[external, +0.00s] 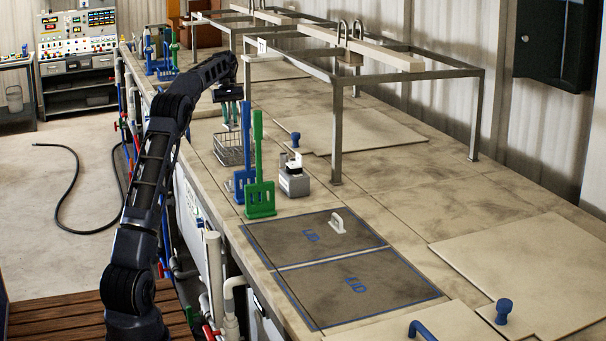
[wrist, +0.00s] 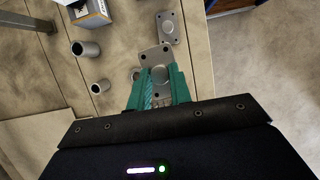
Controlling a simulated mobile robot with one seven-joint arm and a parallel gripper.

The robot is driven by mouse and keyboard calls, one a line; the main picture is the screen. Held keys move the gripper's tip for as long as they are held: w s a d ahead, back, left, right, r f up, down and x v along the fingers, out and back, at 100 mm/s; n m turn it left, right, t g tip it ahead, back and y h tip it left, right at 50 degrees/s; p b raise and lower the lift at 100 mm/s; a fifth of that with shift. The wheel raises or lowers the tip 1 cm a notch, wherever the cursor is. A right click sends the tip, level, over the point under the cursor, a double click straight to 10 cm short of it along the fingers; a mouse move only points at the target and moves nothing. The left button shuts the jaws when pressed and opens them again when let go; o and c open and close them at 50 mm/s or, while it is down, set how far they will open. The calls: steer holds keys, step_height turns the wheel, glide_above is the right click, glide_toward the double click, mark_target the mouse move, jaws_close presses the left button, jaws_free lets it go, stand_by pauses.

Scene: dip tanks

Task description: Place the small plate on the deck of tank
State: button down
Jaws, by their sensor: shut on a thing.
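My gripper (external: 231,117) is over the tank deck (external: 203,130), behind the wire basket in the external view. In the wrist view its teal fingers (wrist: 159,76) are shut on a small grey plate (wrist: 153,54) with corner holes and a round raised centre. The fingers hide part of this plate. Another similar grey plate (wrist: 167,28) lies flat just beyond it, near the deck edge. I cannot tell how far the held plate is above the deck. The small plates cannot be made out in the external view.
Grey cylindrical pieces (wrist: 86,48) stand to the left of the fingers, near a box (wrist: 91,12). Wire basket (external: 229,149), blue paddle (external: 241,180), green paddle (external: 259,190) and a metal frame (external: 337,120) stand on the deck.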

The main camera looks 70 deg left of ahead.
steer(key=shift+s+a+f, duration=0.1)
steer(key=shift+s+a, duration=0.95)
steer(key=shift+s+a+f, duration=0.15)
steer(key=shift+s+f, duration=0.05)
steer(key=shift+f, duration=0.05)
step_height(320, 180, down, 20)
steer(key=shift+r, duration=0.25)
steer(key=shift+f, duration=0.1)
steer(key=c, duration=1.3)
jaws_free()
steer(key=v, duration=1.2)
